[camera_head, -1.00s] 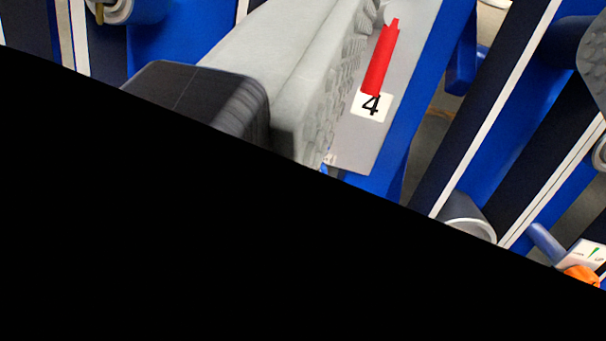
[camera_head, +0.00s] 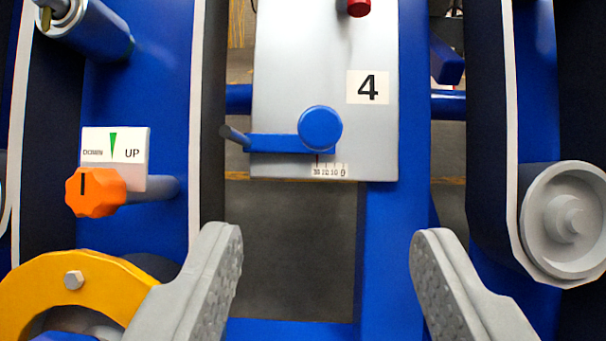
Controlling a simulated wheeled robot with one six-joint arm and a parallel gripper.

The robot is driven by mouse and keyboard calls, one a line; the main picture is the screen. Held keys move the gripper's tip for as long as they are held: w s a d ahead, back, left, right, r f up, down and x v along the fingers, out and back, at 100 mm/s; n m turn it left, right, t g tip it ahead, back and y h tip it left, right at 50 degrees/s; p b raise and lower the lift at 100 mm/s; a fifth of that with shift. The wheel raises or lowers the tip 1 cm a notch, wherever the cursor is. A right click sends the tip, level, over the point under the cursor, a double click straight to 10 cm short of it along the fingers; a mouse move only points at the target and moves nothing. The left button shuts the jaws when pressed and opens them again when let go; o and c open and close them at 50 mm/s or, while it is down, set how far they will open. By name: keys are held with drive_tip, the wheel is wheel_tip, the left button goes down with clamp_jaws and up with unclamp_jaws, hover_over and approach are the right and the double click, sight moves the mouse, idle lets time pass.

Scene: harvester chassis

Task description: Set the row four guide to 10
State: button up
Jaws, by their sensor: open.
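The row four panel is a grey plate (camera_head: 285,80) with a white label reading 4 (camera_head: 367,88). Near its lower edge is a blue guide crank (camera_head: 320,128) with a round hub and an arm reaching left to a dark grip (camera_head: 235,136). Below it is a small white scale (camera_head: 330,170) that seems to read 30, 20, 10, 0 from left to right.
A red knob (camera_head: 358,8) is at the plate's top. At left are an orange knob (camera_head: 96,192) and a DOWN/UP label (camera_head: 115,150). A yellow bracket (camera_head: 100,285) is near my left finger. A grey roller (camera_head: 565,220) is at right. Belts flank the plate.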

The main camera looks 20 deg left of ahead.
sight(319, 132)
drive_tip(key=x, duration=1.7)
drive_tip(key=shift+a+f, duration=0.15)
drive_tip(key=shift+f, duration=0.05)
clamp_jaws()
drive_tip(key=shift+w+d, duration=0.15)
drive_tip(key=shift+d, duration=0.35)
drive_tip(key=shift+w+d, duration=0.2)
drive_tip(key=shift+d, duration=0.3)
unclamp_jaws()
drive_tip(key=shift+s, duration=0.1)
drive_tip(key=v, duration=1.7)
drive_tip(key=shift+s, duration=0.15)
